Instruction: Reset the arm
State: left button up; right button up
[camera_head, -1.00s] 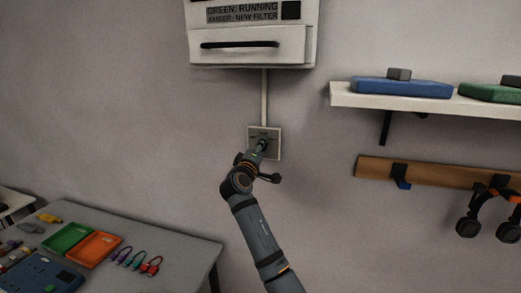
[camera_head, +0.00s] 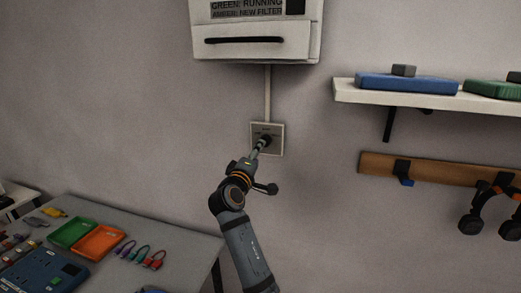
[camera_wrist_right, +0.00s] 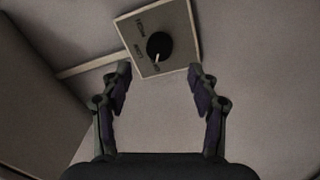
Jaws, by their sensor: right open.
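My right arm (camera_head: 242,238) reaches up from the bottom of the head view toward a square wall plate with a dark knob. In the right wrist view the plate (camera_wrist_right: 178,22) shows printed labels around the black knob (camera_wrist_right: 159,46). My right gripper (camera_wrist_right: 160,82) is open, with its two fingers apart and nothing between them. The knob lies beyond the fingertips, clear of both. In the head view the gripper (camera_head: 256,152) overlaps the lower part of the plate (camera_head: 277,130). My left gripper is not in view.
A white wall unit (camera_head: 258,45) hangs above the plate, joined by a conduit (camera_head: 268,92). A shelf (camera_head: 349,91) and a hook rail (camera_head: 437,171) with headphones (camera_head: 473,219) are at right. A table (camera_head: 185,242) with trays and cables stands lower left.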

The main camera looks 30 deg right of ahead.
jog(key=shift+s+a+f, duration=0.1)
jog(key=shift+s+a, duration=0.05)
dwell(0.3)
